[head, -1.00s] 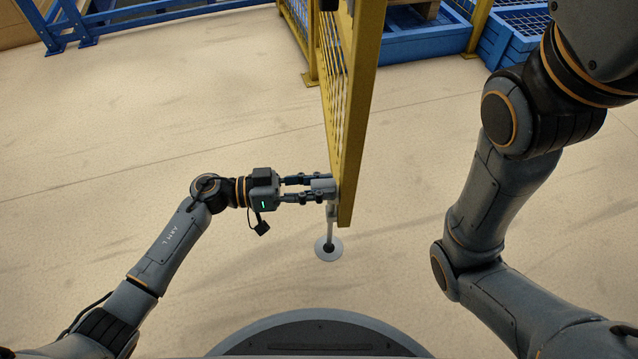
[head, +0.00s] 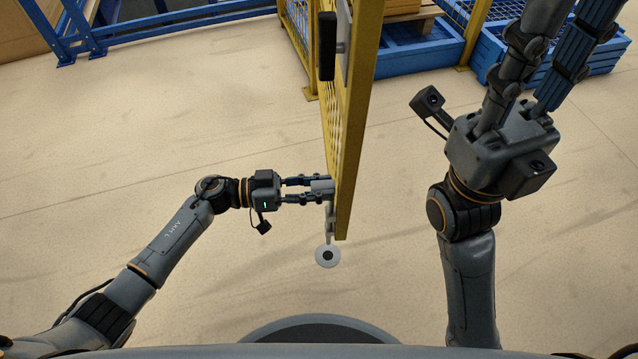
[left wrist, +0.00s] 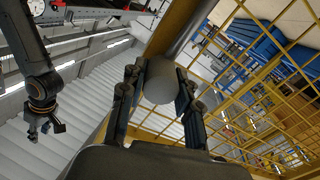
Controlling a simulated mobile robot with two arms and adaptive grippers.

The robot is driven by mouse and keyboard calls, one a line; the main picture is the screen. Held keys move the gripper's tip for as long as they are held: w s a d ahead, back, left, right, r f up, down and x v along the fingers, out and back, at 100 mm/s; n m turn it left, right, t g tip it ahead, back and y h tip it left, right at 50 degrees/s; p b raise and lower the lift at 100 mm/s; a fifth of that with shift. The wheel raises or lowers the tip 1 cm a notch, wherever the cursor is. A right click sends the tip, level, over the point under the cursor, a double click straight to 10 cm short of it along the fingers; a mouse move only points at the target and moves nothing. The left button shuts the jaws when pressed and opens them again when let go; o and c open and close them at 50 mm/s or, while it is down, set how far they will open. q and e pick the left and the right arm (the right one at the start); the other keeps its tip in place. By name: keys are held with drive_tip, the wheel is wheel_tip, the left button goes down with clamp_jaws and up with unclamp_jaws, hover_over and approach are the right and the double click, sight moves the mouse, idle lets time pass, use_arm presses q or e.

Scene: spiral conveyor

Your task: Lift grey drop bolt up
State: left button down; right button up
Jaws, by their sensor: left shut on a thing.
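The grey drop bolt (head: 321,184) sits on the lower part of the yellow mesh gate (head: 350,150), at its near edge. My left gripper (head: 326,190) comes in from the left and is shut on the bolt's grey handle. The left wrist view shows the rounded grey handle (left wrist: 160,82) between the two fingers. A thin grey rod hangs below it toward a round floor plate (head: 320,260) with a dark hole. I cannot tell exactly how high the rod's end is. My right gripper is at the upper right, with its fingertips cut off by the frame edge.
A blue railing (head: 150,18) runs along the back left. Blue crates (head: 410,60) stand behind the gate at the upper right. The pale floor left of the gate is clear.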

use_arm(q)
drive_tip(key=shift+w+r, duration=0.1)
drive_tip(key=shift+r, duration=0.2)
drive_tip(key=c, duration=1)
unclamp_jaws()
drive_tip(key=shift+o, duration=0.2)
drive_tip(key=shift+f, duration=0.1)
drive_tip(key=shift+a, duration=0.4)
drive_tip(key=s+a, duration=0.1)
drive_tip(key=a, duration=1)
drive_tip(key=shift+s, duration=0.15)
